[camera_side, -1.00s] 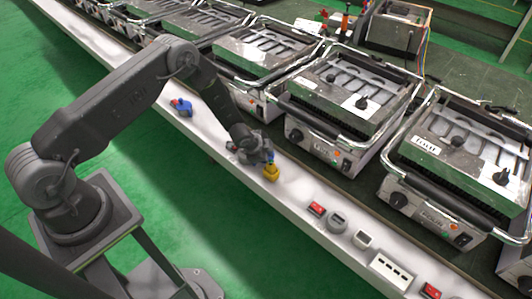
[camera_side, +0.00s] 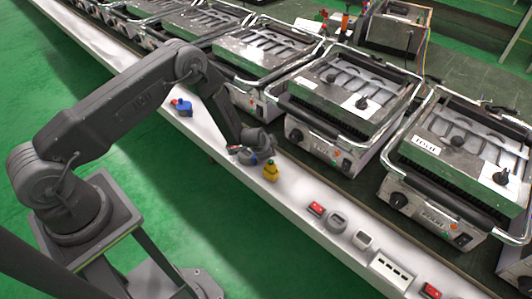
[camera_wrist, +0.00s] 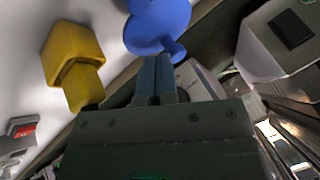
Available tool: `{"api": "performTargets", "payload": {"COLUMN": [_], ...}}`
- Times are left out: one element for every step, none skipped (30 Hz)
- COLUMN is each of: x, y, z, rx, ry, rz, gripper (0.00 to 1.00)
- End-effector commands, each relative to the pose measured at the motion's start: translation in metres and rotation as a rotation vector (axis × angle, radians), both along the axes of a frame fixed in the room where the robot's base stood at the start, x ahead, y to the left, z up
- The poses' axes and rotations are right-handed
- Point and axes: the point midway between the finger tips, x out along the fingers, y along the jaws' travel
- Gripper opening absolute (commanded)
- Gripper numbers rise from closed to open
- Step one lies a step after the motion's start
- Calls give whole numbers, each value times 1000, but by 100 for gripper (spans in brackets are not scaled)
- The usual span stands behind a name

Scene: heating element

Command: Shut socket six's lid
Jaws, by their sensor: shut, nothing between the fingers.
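My gripper (camera_wrist: 154,72) is shut and empty, its fingers side by side in the wrist view. Its fingertips point at a blue round-edged socket part (camera_wrist: 160,22) and look close to it or touching. I cannot tell whether this part is an open lid. In the side view, my gripper (camera_side: 258,142) is low over the white ledge (camera_side: 310,182) and largely hides this blue socket. A yellow socket (camera_side: 270,171) stands just beside it; it also shows at the upper left of the wrist view (camera_wrist: 72,62). No number is readable to show which is socket six.
Another blue socket (camera_side: 181,107) stands farther left on the ledge. To the right are a red switch (camera_side: 316,209), a round grey socket (camera_side: 337,222) and a white strip (camera_side: 390,270). Contact grills (camera_side: 340,95) line the ledge's far side.

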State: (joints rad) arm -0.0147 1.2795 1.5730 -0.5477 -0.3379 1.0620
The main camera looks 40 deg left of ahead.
Motion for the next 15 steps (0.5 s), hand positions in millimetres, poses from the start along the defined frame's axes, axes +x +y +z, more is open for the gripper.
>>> {"api": "performTargets", "payload": {"x": [1, 2, 2, 3, 4, 5, 5, 6, 7, 7, 8, 8, 9, 9, 9], "y": [0, 1, 2, 3, 4, 5, 6, 7, 9, 10, 11, 13, 14, 16, 17], "z": [0, 0, 0, -1, -1, 0, 0, 0, 0, 0, 0, 0, 0, 0, 0], "rx": [0, 1, 0, 0, 0, 0, 0, 1, 0, 0, 1, 0, 0, 0, 0], "ry": [0, -1, 0, 0, 1, 0, -1, -1, -2, -2, -2, -2, -2, -1, -2], "rz": [38, 60, 93, 119, 144, 178, 205, 231, 268, 296, 323, 361, 388, 416, 454], "gripper": [0, 0, 0, 0, 0, 0, 0, 0, 0, 0, 0, 0, 0, 0, 0]}}
